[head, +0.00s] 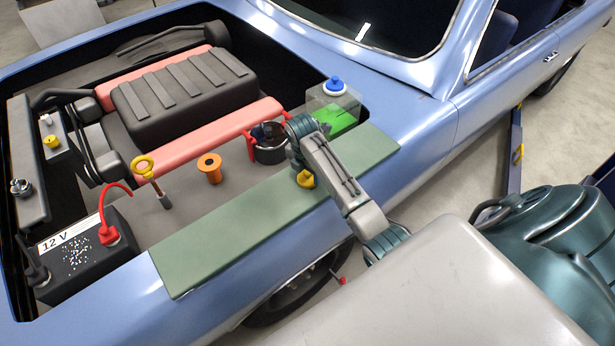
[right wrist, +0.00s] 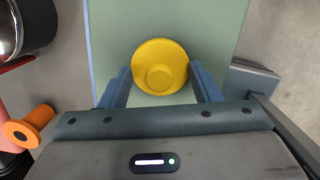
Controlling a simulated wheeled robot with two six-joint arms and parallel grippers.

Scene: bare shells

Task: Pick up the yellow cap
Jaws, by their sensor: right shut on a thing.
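The yellow cap (head: 306,180) is at the green mat (head: 228,243) on the car's fender, partly hidden by my right arm in the head view. In the right wrist view the round yellow cap (right wrist: 160,66) sits between the two blue fingers of my right gripper (right wrist: 160,84). The right gripper is shut on the cap, with a finger at each side. The green mat (right wrist: 215,25) lies behind the cap; I cannot tell whether the cap touches it. My left gripper is not in view.
In the engine bay are an orange cap (head: 210,167), a yellow-ringed dipstick (head: 143,166), a 12 V battery (head: 85,265) and a dark round container (head: 269,153). A reservoir with a blue cap (head: 334,84) stands behind my gripper. The mat's left part is clear.

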